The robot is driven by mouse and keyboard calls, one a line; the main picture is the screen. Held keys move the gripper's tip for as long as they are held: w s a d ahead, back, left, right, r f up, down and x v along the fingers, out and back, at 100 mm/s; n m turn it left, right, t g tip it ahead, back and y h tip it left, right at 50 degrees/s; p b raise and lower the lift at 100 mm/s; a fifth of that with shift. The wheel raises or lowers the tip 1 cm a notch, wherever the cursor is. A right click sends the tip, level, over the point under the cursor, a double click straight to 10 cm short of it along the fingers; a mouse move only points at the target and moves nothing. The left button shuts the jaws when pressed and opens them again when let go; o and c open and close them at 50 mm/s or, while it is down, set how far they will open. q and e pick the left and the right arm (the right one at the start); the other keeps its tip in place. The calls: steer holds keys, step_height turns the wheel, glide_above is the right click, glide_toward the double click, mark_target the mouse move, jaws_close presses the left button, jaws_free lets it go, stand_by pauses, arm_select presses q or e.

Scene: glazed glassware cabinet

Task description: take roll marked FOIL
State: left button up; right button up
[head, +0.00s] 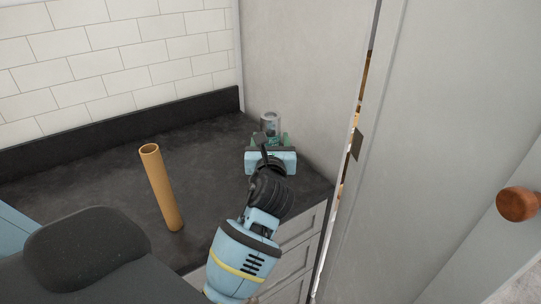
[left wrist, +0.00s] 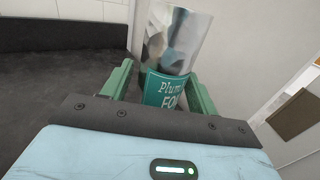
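A shiny silver roll (head: 270,120) stands upright at the back right of the dark counter, close to the grey side panel. A gap shows between the left finger and the label; the right finger is close to the label, and contact there is unclear. My right gripper is not in view.
A brown cardboard tube (head: 162,190) stands on the counter (head: 105,180), left of my left arm. A grey panel (head: 300,80) rises beside the roll. A large grey door (head: 430,150) with a wooden knob (head: 518,204) fills the right. Drawers (head: 296,262) lie below the counter.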

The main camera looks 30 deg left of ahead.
arm_select(q)
steer(key=c, duration=1)
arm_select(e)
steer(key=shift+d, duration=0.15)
arm_select(q)
steer(key=shift+r, duration=0.15)
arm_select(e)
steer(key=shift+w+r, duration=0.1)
